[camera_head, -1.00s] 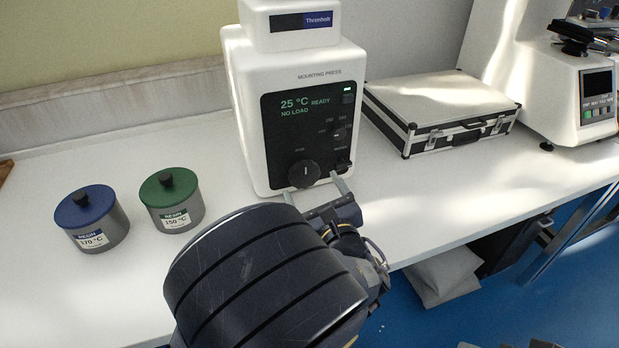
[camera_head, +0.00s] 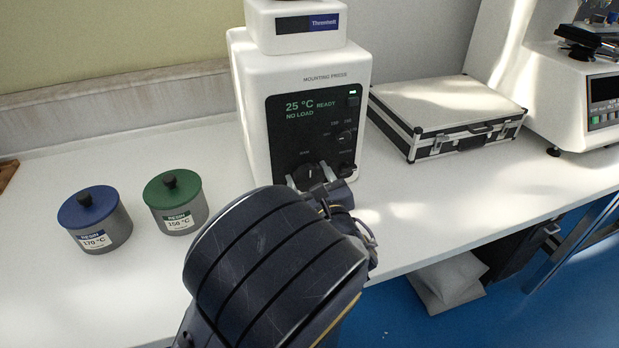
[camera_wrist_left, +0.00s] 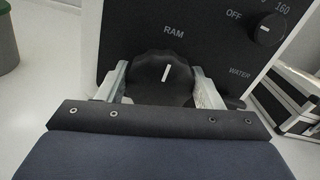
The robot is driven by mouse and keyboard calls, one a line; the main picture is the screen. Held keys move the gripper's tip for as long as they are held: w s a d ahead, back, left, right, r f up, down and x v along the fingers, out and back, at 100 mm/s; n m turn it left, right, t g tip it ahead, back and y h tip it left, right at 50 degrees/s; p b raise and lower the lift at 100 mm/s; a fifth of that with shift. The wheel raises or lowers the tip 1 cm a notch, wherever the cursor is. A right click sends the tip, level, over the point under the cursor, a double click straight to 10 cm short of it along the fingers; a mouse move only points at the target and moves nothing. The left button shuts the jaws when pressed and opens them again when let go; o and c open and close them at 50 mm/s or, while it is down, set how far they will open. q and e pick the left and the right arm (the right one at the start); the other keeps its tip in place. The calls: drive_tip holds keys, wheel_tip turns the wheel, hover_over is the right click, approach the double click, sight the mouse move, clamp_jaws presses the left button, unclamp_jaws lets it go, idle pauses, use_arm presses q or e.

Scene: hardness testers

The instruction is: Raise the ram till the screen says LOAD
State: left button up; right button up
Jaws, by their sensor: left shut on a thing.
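The mounting press (camera_head: 309,95) is a white machine with a black front panel. Its screen (camera_head: 310,108) reads 25 °C, READY and NO LOAD. The black RAM knob (camera_head: 309,173) is low on the panel. In the left wrist view the RAM knob (camera_wrist_left: 163,78) has a white mark pointing nearly straight up, tilted slightly right. My left gripper (camera_head: 311,183) is at the knob, its fingers on either side; in the left wrist view the left gripper (camera_wrist_left: 164,84) is shut on it. My right gripper is not in view.
A blue-lidded resin jar (camera_head: 95,220) and a green-lidded resin jar (camera_head: 175,203) stand left of the press. A silver case (camera_head: 445,110) lies to the right, with a white tester (camera_head: 575,95) beyond it. A smaller dial (camera_head: 346,138) sits above right of the knob.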

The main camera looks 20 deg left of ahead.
use_arm(q)
drive_tip(key=shift+r+m+p, duration=0.15)
drive_tip(key=shift+m+p, duration=0.25)
drive_tip(key=shift+p, duration=0.45)
drive_tip(key=shift+c, duration=0.2)
drive_tip(key=m+p, duration=0.7)
drive_tip(key=p, duration=0.1)
drive_tip(key=m+p, duration=0.7)
drive_tip(key=p, duration=0.2)
drive_tip(key=shift+w+d, duration=0.1)
drive_tip(key=shift+d, duration=0.1)
drive_tip(key=m+p, duration=0.3)
drive_tip(key=shift+f+m, duration=0.25)
drive_tip(key=shift+m, duration=0.05)
drive_tip(key=shift+f+m+p, duration=0.25)
drive_tip(key=shift+m+p, duration=0.75)
drive_tip(key=shift+m, duration=0.8)
drive_tip(key=o, duration=1)
drive_tip(key=shift+c, duration=0.2)
